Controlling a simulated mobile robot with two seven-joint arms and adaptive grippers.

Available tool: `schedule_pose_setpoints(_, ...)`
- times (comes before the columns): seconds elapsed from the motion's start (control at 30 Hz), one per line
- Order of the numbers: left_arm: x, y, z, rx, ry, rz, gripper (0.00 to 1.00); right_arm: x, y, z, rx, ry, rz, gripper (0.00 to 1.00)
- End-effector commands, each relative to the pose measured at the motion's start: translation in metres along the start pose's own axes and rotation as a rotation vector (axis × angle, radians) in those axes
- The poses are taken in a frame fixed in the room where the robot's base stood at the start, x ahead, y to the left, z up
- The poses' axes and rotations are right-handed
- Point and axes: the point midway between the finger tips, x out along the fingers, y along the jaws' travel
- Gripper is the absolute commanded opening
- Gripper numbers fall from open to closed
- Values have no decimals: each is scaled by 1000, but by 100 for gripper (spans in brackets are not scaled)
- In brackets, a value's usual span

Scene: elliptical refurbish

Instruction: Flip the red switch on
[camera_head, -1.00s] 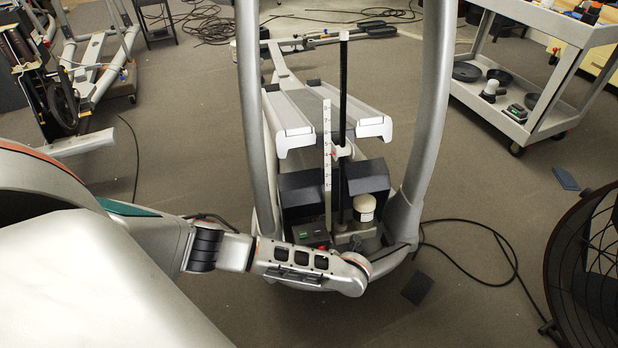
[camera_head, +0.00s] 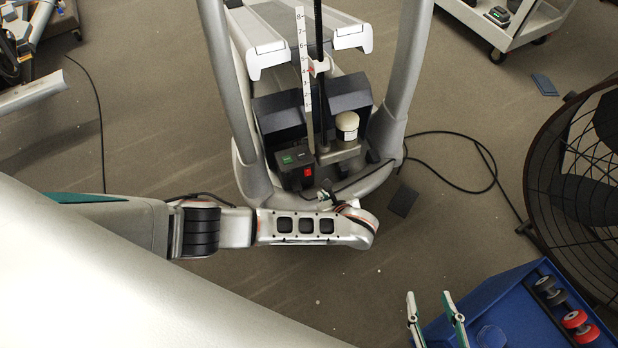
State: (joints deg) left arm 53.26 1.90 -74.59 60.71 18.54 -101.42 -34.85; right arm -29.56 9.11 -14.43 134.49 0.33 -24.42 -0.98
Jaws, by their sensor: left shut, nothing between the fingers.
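The red switch (camera_head: 308,171) is on the front of a small black box (camera_head: 291,172) at the base of the elliptical machine. Whether it is on or off is too small to tell. My left arm comes in from the left, and its gripper (camera_head: 325,197) is just below and right of the switch, partly hidden behind my wrist. Its fingers look shut and empty, and I see a gap between them and the switch. My right gripper (camera_head: 436,308) is at the bottom right, its two fingers apart and empty, far from the switch.
A white-capped cylinder (camera_head: 346,128) and a black post with a ruler (camera_head: 304,60) stand beside the box. The machine's silver uprights (camera_head: 232,90) flank it. A black cable lies on the floor.

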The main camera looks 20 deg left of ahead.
Motion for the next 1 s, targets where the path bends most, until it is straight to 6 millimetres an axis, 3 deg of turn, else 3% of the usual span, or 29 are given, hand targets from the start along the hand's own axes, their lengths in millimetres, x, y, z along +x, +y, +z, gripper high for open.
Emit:
schedule_pose_setpoints(0.17,7,1,-2,2,2,3,0,1,-3,9,4,-14,-4,40)
schedule_pose_setpoints(0.37,38,5,-10,8,9,9,0,4,-12,16,33,-16,-20,40)
schedule_pose_setpoints(0.5,67,6,-13,10,11,10,0,10,-22,-18,99,63,-35,40)
schedule_pose_setpoints(0.73,110,6,-12,9,11,9,0,13,-30,-34,166,110,-52,40)
schedule_pose_setpoints(0.83,119,4,6,5,5,5,0,13,-37,-34,212,117,-66,40)
schedule_pose_setpoints(1.0,129,2,19,4,3,2,0,14,-46,-34,272,126,-82,40)
